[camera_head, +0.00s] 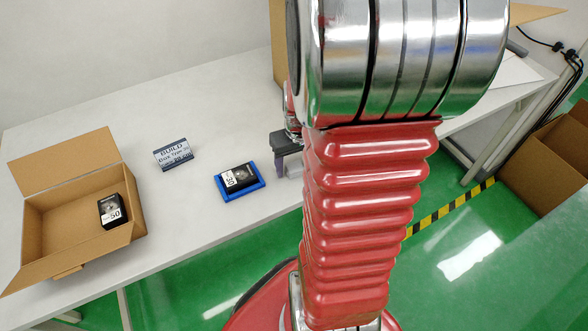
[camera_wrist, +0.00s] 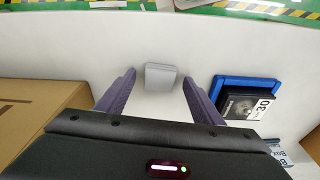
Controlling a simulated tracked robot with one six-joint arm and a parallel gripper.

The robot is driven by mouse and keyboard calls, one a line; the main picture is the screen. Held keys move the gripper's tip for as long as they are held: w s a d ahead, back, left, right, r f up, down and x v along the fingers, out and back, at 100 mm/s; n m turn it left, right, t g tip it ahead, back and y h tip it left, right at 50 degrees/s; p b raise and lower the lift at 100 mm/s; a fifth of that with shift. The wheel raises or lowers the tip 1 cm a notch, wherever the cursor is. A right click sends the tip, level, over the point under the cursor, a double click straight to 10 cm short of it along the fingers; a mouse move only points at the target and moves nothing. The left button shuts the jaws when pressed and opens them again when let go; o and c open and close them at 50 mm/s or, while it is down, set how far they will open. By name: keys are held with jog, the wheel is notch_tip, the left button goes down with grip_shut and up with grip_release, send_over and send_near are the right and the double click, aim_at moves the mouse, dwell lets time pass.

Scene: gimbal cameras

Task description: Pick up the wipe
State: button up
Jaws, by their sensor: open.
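A small light grey block, which looks like the wipe (camera_wrist: 160,77), lies on the white table between and slightly beyond my fingertips in the wrist view. My gripper (camera_wrist: 158,84) is open, with one purple-grey finger on each side of the block and a gap to each. In the head view my gripper (camera_head: 287,148) is partly hidden behind my red arm, and a pale bit of the wipe (camera_head: 294,167) shows beside it.
A blue tray (camera_wrist: 219,88) with a black box marked 30 (camera_wrist: 246,103) lies right of my gripper in the wrist view. A cardboard box (camera_wrist: 36,105) stands close on the left.

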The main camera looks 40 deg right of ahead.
jog(key=c, duration=1.1)
jog(key=shift+r, duration=0.1)
notch_tip(320, 180, up, 10)
jog(key=shift+f, duration=0.1)
dwell(0.4)
dwell(0.3)
jog(key=o, duration=0.4)
jog(key=shift+c, duration=1.6)
